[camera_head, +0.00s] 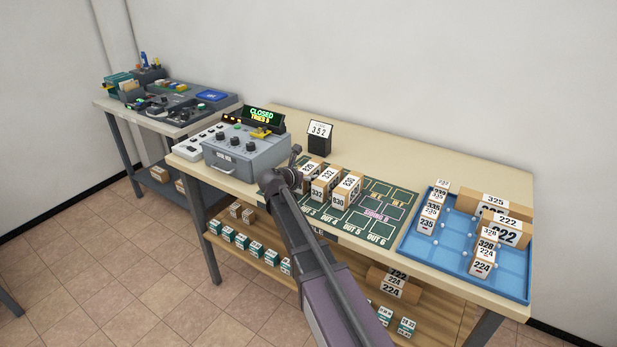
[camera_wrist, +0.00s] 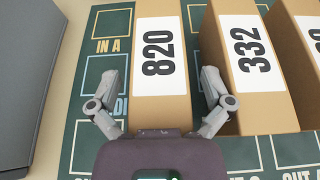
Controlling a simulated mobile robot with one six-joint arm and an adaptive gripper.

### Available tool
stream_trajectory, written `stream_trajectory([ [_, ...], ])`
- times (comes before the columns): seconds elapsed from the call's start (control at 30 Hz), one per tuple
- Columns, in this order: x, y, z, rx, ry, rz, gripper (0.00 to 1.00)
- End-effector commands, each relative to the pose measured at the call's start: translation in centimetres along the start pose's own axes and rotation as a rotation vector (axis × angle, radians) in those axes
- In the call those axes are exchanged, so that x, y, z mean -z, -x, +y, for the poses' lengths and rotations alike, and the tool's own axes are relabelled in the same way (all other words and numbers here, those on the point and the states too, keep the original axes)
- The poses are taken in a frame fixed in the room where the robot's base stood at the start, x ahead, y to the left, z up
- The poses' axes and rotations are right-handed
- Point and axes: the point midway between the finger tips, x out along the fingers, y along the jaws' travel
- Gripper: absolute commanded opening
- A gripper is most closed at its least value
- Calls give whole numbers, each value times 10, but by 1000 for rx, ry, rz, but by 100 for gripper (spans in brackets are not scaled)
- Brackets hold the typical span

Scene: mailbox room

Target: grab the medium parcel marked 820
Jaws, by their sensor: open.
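The parcel marked 820 (camera_wrist: 158,55) is a brown box with a white label, standing on the green sorting mat (camera_wrist: 85,140) in the wrist view. It is the leftmost of a row of similar parcels; its top also shows in the head view (camera_head: 309,171), partly hidden by my arm. My gripper (camera_wrist: 160,78) is open and empty. In the wrist view one finger lies on each side of parcel 820, the right one at the gap towards parcel 332 (camera_wrist: 245,60). I cannot tell how far down the fingers reach or whether they touch the box.
A grey device (camera_head: 246,150) with knobs stands left of the mat. A black stand (camera_head: 319,138) showing 352 is behind the row. A blue tray (camera_head: 420,250) with several parcels is at the right. The mat right of the row is clear.

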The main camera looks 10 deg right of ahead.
Motion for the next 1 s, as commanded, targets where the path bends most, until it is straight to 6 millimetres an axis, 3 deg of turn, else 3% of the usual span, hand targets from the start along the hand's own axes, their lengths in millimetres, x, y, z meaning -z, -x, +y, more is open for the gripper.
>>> stream_trajectory([
  [0.2,0,0,0,0,0,0,100],
  [0.27,0,0,0,0,0,0,85],
  [0.5,0,0,0,0,0,0,16],
  [1.0,-2,1,0,1,0,0,16],
])
